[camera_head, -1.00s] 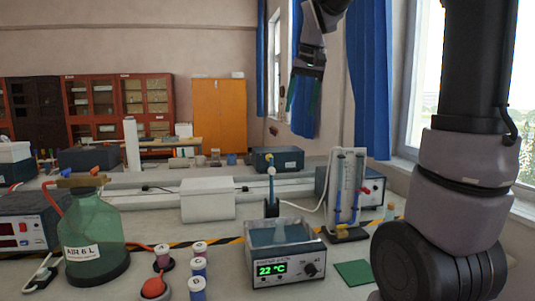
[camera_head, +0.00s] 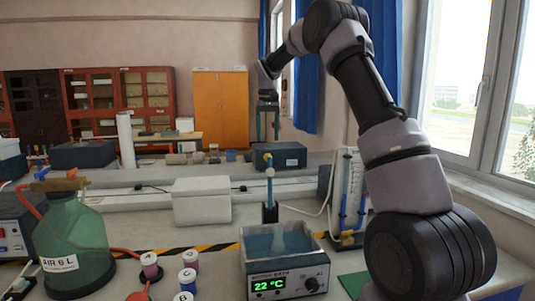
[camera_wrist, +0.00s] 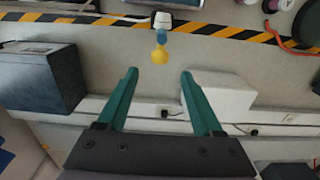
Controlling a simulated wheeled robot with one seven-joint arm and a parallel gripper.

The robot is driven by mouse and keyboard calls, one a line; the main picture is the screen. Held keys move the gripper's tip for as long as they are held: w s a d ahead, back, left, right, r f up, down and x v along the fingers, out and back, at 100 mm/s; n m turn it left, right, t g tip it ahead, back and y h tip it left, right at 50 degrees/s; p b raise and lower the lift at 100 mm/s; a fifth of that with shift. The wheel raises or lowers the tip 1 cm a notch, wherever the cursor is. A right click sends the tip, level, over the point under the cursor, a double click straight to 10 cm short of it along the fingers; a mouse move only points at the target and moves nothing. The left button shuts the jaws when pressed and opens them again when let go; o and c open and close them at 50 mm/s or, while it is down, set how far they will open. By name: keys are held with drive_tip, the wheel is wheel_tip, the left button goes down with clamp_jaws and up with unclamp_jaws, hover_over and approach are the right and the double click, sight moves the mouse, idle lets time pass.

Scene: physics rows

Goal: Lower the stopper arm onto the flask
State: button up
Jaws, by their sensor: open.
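My gripper (camera_head: 267,136) hangs pointing down above the back of the bench, its green fingers apart. In the wrist view the open gripper (camera_wrist: 159,72) is empty. In the wrist view a blue piece with a yellow end (camera_wrist: 160,54) lies just beyond and between the fingertips, with no contact seen. A large green glass bottle (camera_head: 75,240) marked AIR 6 L stands at left. I cannot tell which vessel is the flask.
A water bath (camera_head: 283,262) reading 22 °C stands in front of the post. A white box (camera_head: 202,203) is left of it, and a tube stand (camera_head: 347,195) is right. Small labelled jars (camera_head: 188,280) stand near the bottle.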

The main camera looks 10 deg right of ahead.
wheel_tip(320, 180, down, 8)
drive_tip(key=shift+r, duration=0.25)
clamp_jaws()
idle(1.4)
